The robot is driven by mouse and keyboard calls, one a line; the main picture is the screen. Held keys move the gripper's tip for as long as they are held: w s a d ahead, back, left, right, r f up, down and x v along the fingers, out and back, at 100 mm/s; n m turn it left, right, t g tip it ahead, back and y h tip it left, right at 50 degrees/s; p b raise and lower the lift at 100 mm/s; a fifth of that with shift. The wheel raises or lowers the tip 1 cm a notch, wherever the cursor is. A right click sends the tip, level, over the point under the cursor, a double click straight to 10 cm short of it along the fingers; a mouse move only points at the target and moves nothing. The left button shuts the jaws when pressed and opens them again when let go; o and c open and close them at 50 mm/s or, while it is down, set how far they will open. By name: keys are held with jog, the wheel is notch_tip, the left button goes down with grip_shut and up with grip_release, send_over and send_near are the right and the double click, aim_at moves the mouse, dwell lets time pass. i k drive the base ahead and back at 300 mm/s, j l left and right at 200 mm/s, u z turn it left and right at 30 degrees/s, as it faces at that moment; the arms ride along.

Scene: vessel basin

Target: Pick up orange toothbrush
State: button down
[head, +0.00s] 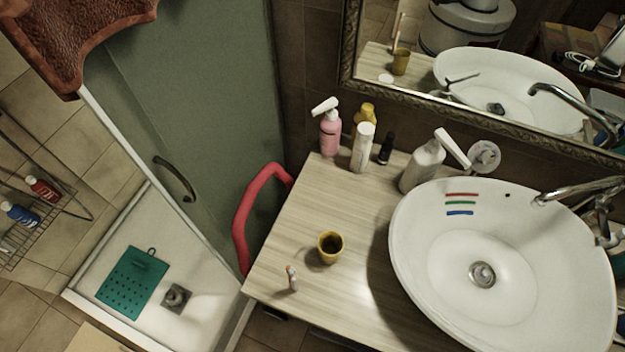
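A small, slim whitish and reddish-orange object (292,278) is near the front left edge of the wooden countertop (300,235). It looks like a toothbrush standing upright, seen nearly end-on from above; its colour is hard to make out at this size. A thin upright stick, likely its reflection, shows in the mirror beside a reflected yellow cup. The real yellow cup (330,247) stands just to its right and behind, apart from it. My gripper is not in view.
A white oval basin (405,255) with a chrome faucet (575,190) fills the right. Pink bottle (330,138), white bottle (362,150) and pump dispenser (422,165) line the back. A red curved tube (240,225) hangs at the left edge. The counter's front left is mostly clear.

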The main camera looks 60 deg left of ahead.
aim_at(293, 281)
jog(key=u, duration=0.4)
jog(key=k+u, duration=0.15)
jog(key=u, duration=0.7)
jog(key=k+j+u, duration=0.1)
jog(key=u, duration=0.35)
jog(key=j+u, duration=0.1)
jog(key=u, duration=0.3)
jog(key=k+l, duration=0.1)
jog(key=l, duration=0.3)
jog(key=k, duration=0.05)
